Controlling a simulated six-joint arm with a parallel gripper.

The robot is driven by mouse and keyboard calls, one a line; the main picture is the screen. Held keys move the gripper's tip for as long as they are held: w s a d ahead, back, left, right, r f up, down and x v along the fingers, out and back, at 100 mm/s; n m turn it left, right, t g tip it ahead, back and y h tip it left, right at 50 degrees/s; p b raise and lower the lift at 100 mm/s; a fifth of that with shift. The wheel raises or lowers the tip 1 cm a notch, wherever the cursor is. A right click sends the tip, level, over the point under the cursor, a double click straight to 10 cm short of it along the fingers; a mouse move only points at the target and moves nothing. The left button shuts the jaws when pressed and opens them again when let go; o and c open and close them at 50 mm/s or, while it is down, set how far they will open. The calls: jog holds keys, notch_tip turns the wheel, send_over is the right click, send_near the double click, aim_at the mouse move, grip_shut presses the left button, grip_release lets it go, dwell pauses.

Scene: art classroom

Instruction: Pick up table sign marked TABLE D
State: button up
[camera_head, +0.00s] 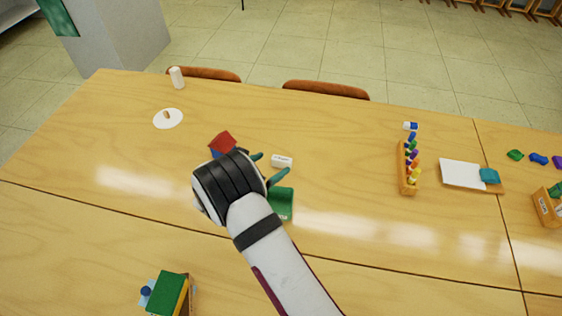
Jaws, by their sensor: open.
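No lettering reading TABLE D is legible in the head view. A small white block (282,161) with faint dark marks lies just beyond my gripper (268,167); I cannot tell whether it is the sign. A green object (281,204), maybe a folded sign, stands right beside my gripper and is partly covered by it. A red and blue object (223,142) sits to the left, partly hidden behind my wrist. My gripper is open with dark green fingertips spread apart, and nothing shows between them. Contact with the green object cannot be judged.
A wooden rack of coloured pieces (408,170), a white pad (461,174) and a teal lump (489,176) are to the right. A white disc (165,121) and white cylinder (177,78) are at back left. A green-and-yellow box (169,294) is in front. The table's back middle is clear.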

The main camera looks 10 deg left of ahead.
aim_at(282, 159)
jog(key=x, duration=0.5)
jog(key=shift+f, duration=0.25)
jog(key=c, duration=1.2)
jog(key=shift+r, duration=0.1)
